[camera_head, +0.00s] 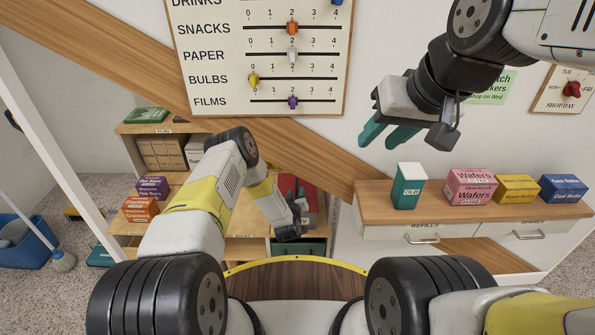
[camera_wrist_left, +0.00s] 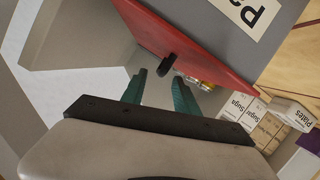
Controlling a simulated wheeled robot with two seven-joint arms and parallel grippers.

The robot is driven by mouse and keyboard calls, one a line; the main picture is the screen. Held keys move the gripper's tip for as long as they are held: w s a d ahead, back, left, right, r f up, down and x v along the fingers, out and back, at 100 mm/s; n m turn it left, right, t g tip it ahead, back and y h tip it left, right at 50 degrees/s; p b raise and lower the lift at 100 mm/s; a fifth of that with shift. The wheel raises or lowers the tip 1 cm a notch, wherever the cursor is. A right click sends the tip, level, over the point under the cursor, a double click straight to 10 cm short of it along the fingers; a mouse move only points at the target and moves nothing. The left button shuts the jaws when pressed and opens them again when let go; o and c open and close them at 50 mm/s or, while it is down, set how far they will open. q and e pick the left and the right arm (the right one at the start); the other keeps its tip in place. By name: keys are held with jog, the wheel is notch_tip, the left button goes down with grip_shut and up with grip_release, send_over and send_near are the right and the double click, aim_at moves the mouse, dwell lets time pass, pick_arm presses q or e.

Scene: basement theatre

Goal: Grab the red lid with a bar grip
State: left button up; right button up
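The red lid (camera_wrist_left: 205,62) spans the top of the left wrist view, tilted, beside a grey face with a partly cut-off label. A short black bar grip (camera_wrist_left: 167,65) stands out from it. My left gripper (camera_wrist_left: 160,76) is open, its two teal fingers pointing at the bar. The bar appears at or just beyond the fingertips; I cannot tell whether it is between them. In the head view the red lid (camera_head: 288,184) shows partly behind my left arm, and the left fingers are hidden. My right gripper (camera_head: 385,136) is open and empty, high above the counter.
Sugar boxes (camera_wrist_left: 262,125) and a plates box (camera_wrist_left: 293,113) stand near the lid. A wooden counter (camera_head: 450,213) at right holds a teal-and-white carton (camera_head: 409,187) and several coloured boxes. A slider board (camera_head: 265,60) hangs on the wall. A blue bucket (camera_head: 25,245) stands at left.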

aim_at(297, 184)
pick_arm(q)
jog(key=x, duration=0.7)
jog(key=shift+a+r, duration=0.1)
jog(key=shift+r, duration=0.15)
grip_shut()
